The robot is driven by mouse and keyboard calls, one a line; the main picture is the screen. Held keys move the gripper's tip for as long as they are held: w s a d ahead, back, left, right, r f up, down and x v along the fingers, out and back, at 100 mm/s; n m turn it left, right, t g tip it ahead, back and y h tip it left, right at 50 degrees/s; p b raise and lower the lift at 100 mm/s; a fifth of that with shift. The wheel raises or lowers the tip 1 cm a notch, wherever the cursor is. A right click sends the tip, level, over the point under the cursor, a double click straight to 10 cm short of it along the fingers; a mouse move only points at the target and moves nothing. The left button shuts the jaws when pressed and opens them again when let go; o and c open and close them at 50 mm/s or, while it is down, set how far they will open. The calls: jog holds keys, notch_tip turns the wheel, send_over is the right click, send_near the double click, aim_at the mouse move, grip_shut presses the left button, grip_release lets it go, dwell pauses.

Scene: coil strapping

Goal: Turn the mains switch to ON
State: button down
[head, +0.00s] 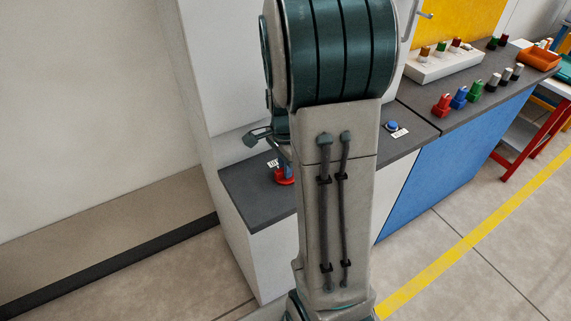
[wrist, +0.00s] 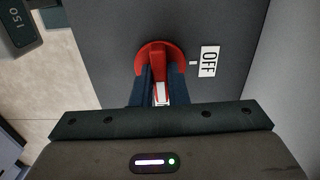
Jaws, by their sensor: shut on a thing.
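The mains switch is a red round knob with a raised handle, on a dark grey panel; it shows in the wrist view (wrist: 158,52) and in the head view (head: 286,180). A white mark (wrist: 160,93) shows on the handle between the fingers. A white OFF label (wrist: 209,62) lies right of the knob in the wrist view, with a small white tick between them. My gripper (wrist: 161,82) is shut on the switch handle, one dark finger on each side. In the head view my arm hides part of the gripper and panel. I see no ON label.
A blue button (head: 392,126) with a label sits on the grey counter right of my arm. Further right are several coloured pieces (head: 460,98), a white block of pegs (head: 442,64) and an orange tray (head: 538,58). The floor by the yellow line (head: 470,235) is clear.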

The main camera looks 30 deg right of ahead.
jog(key=shift+m, duration=0.3)
jog(key=c, duration=1.4)
grip_release()
jog(key=shift+c, duration=0.2)
notch_tip(320, 180, up, 14)
jog(key=s+a+f+n+t, duration=0.2)
jog(key=s+a+n+t, duration=0.1)
jog(key=s+a+n, duration=0.9)
jog(key=s+n, duration=0.1)
jog(key=n, duration=0.4)
jog(key=shift+f+n, duration=0.3)
jog(key=shift+n, duration=0.1)
